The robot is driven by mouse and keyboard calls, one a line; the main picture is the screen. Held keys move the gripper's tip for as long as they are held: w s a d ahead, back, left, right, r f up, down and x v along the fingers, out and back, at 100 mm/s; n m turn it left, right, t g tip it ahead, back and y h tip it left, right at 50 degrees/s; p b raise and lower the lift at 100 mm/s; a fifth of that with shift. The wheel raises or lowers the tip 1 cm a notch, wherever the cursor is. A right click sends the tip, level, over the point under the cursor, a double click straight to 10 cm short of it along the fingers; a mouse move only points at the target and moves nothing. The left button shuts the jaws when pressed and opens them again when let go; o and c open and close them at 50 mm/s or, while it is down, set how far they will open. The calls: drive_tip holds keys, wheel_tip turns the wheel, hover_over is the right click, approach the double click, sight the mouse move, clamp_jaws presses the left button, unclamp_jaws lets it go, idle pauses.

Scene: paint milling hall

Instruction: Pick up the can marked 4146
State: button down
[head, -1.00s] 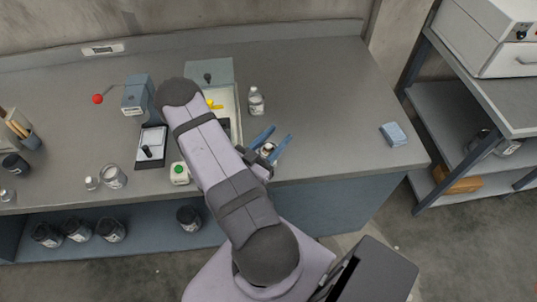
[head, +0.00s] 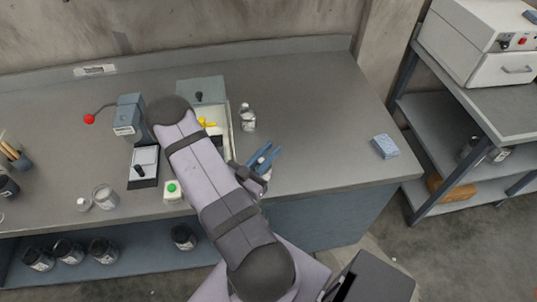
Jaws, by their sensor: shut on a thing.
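My gripper (head: 275,148), with blue fingers, is over the front part of the grey bench, right of my arm. Its fingers are shut on a small, pale thing (head: 261,160) that is mostly hidden between them. I cannot read a mark on it or tell whether it touches the bench. Several dark-lidded cans stand on the lower shelf, one of them apart (head: 183,237) from the others (head: 68,250). An open-looking metal can (head: 104,197) stands at the bench's front left. No number 4146 is legible on any can.
A clear bottle (head: 248,117) stands behind my gripper. A blue block (head: 385,147) lies at the bench's right end. The bench (head: 325,130) is clear on the right.

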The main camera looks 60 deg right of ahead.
wheel_tip(320, 180, up, 17)
drive_tip(key=p, duration=0.5)
drive_tip(key=shift+r+p, duration=0.15)
drive_tip(key=shift+p, duration=0.2)
drive_tip(key=shift+s, duration=0.1)
